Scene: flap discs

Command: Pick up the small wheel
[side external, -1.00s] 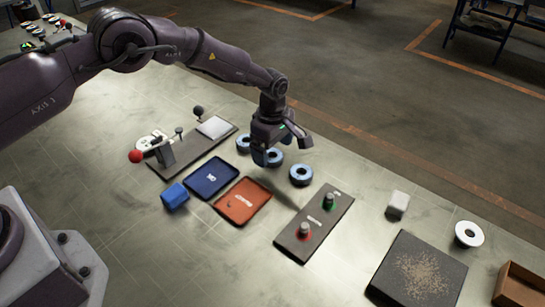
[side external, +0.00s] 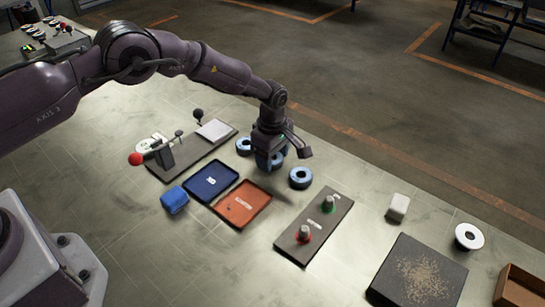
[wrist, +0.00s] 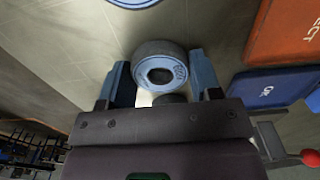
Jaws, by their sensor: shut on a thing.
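Three small blue-rimmed wheels stand in a row on the bench. One wheel (side external: 243,146) is at the back left and another (side external: 300,178) at the front right. My gripper (side external: 270,158) is down at the middle of the row, shut on the middle wheel. In the wrist view, this wheel (wrist: 160,64) has a pale blue face, a dark hole and a grey rim, and sits between the two blue fingers of my gripper (wrist: 163,85). In the side view the fingers mostly hide it, and I cannot tell whether it is clear of the bench.
A blue OK tray (side external: 211,179) and an orange reject tray (side external: 242,205) lie in front. A button panel (side external: 315,222) is to the right, a fixture plate (side external: 184,156) to the left.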

